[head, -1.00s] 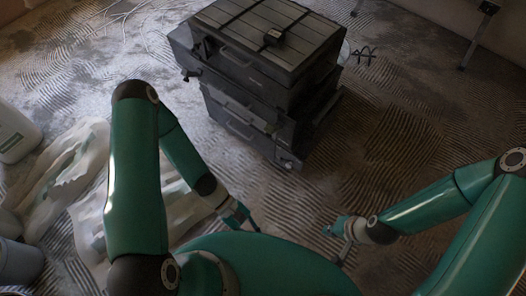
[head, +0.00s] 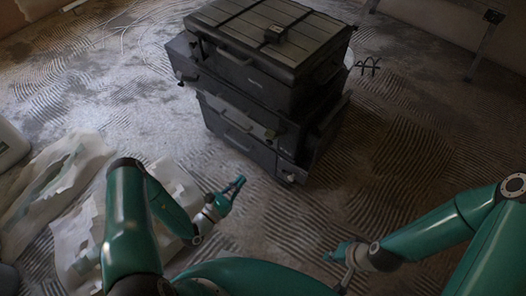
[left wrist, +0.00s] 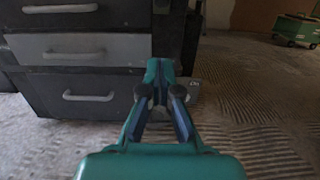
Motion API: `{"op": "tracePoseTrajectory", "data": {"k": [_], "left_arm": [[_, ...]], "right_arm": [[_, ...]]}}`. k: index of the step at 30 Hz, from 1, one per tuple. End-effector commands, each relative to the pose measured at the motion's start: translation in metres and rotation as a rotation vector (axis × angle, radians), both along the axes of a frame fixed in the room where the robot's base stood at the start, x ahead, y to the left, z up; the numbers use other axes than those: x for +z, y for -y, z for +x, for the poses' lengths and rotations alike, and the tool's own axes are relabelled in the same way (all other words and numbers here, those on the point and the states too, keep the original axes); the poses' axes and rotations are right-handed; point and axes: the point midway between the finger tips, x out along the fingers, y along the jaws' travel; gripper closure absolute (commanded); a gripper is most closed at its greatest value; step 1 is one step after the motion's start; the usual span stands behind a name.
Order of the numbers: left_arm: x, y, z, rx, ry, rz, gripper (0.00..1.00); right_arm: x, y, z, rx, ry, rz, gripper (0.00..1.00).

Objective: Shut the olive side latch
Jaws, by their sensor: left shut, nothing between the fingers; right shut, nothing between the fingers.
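A dark grey stacked toolbox (head: 255,95) with a ribbed lid stands on the floor ahead. A small olive patch, probably the olive side latch (head: 270,133), shows on its front near the right corner; its position is too small to tell. My left gripper (head: 239,181) is shut and empty, apart from the toolbox, in front of its lower left part as pictured. In the left wrist view the shut fingers (left wrist: 160,64) point towards the drawer fronts (left wrist: 88,93), with a gap I cannot judge. My right gripper (head: 331,256) is shut and empty, low and far from the toolbox.
Crumpled pale sheeting (head: 70,185) lies on the left. A stand leg (head: 482,48) is at the upper right. A green case (left wrist: 295,30) stands in the wrist view's far right.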

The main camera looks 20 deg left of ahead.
Motion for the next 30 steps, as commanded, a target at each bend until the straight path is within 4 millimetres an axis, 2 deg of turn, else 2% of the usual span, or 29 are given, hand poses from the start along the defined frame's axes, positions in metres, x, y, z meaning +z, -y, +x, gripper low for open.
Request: {"op": "tracePoseTrajectory", "data": {"k": [8, 19, 24, 30], "left_arm": [[0.003, 0.011, 0.025, -0.006, 0.004, 0.001, 1.0], [0.009, 0.035, 0.095, -0.004, 0.005, 0.001, 1.0], [0.03, 0.039, 0.109, -0.001, 0.002, 0.0, 1.0], [0.039, 0.041, 0.116, 0.001, 0.0, -0.001, 1.0]], "right_arm": [[-0.003, 0.0, 0.0, 0.0, 0.0, 0.0, 1.0], [-0.013, 0.0, 0.0, 0.0, 0.0, 0.0, 1.0], [-0.011, 0.0, 0.0, 0.0, 0.0, 0.0, 1.0], [-0.011, 0.0, 0.0, 0.0, 0.0, 0.0, 1.0]]}}
